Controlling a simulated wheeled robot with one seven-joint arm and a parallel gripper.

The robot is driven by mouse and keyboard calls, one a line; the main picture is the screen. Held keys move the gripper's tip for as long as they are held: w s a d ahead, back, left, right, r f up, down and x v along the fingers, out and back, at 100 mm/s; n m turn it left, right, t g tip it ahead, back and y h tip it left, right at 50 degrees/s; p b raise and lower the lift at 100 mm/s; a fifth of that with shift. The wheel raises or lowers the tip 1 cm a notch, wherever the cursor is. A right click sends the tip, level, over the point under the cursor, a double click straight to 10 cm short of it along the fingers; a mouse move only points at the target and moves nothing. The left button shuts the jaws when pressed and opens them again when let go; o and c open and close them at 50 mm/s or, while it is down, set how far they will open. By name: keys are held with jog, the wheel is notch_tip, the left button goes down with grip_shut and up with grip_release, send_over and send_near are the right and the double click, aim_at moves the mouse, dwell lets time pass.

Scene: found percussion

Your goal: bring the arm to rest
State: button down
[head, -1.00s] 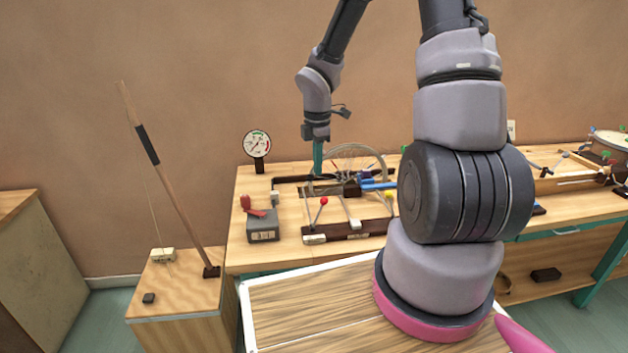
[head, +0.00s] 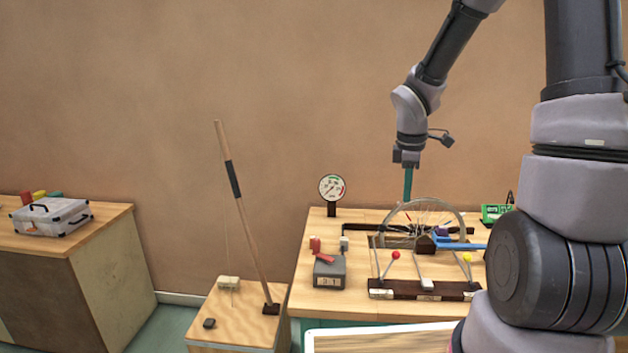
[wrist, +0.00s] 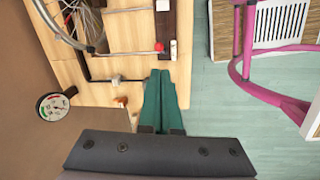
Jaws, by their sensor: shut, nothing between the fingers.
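My gripper (head: 408,184) hangs from my arm above the back of the workbench in the head view, pointing down. Its teal fingers are together with nothing between them. In the wrist view the shut fingers (wrist: 163,100) reach out over the bench edge. In the head view the gripper is in front of the wall, just above and left of the spoked wheel (head: 425,222). I cannot tell how far apart they are in depth.
The workbench (head: 308,262) carries a round dial gauge (head: 332,188), a grey counter box (head: 329,272) and a dark bar with red- and yellow-tipped sticks (head: 410,290). A stick (head: 240,200) stands on a low box at left.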

jog(key=s+r+m+t+y, duration=0.1)
jog(key=s+r+m+t, duration=0.2)
jog(key=s+r+m, duration=0.5)
jog(key=s+a+r+m+t+y, duration=0.1)
jog(key=s+r+m+t, duration=0.1)
jog(key=s+r+m, duration=0.7)
notch_tip(320, 180, up, 5)
jog(key=shift+a+m+t+y, duration=0.15)
jog(key=shift+m+t+y, duration=0.25)
jog(key=shift+m, duration=0.5)
